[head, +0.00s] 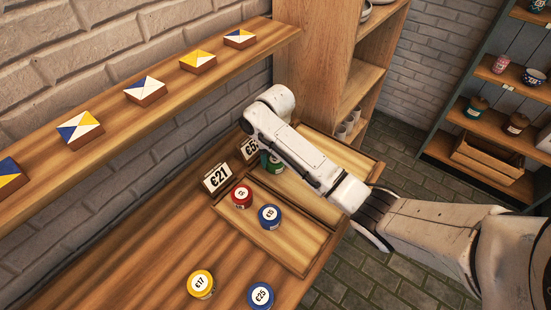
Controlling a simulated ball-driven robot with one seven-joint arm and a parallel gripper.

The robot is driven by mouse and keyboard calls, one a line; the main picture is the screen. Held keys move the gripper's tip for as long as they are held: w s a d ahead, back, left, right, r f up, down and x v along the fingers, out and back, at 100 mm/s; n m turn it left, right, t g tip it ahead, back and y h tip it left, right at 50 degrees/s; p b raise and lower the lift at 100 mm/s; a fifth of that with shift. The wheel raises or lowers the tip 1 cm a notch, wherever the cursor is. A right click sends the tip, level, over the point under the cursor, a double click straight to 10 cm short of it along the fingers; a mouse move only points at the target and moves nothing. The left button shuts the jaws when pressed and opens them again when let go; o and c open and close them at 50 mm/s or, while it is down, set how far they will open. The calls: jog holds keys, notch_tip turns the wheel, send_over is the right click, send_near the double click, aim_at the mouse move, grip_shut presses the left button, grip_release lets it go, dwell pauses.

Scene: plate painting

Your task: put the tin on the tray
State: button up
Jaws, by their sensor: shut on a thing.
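My gripper (268,149) points down beneath the end of my white arm, which hides most of it. It is shut on a green tin (271,163) with a pale label, partly hidden by the arm. The tin is over the back part of the wooden trays; I cannot tell whether it touches the surface. The near wooden tray (290,257) carries a red tin (242,196) and a blue tin (269,216). A second wooden tray (345,151) lies behind it, partly covered by my arm. A yellow tin (201,284) and another blue tin (261,295) stand on the counter in front.
Price cards (216,178) stand along the trays' left side, beside the brick wall. A wall shelf (120,115) with several painted tiles overhangs the counter (150,260) at left. A tall wooden shelf (325,60) stands behind. The counter's left front is clear.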

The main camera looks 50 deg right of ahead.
jog(key=shift+f, duration=0.2)
jog(key=o, duration=1.1)
jog(key=shift+o, duration=0.2)
jog(key=shift+r, duration=0.1)
notch_tip(320, 180, up, 12)
jog(key=p, duration=0.4)
jog(key=shift+r, duration=0.15)
jog(key=shift+a, duration=0.1)
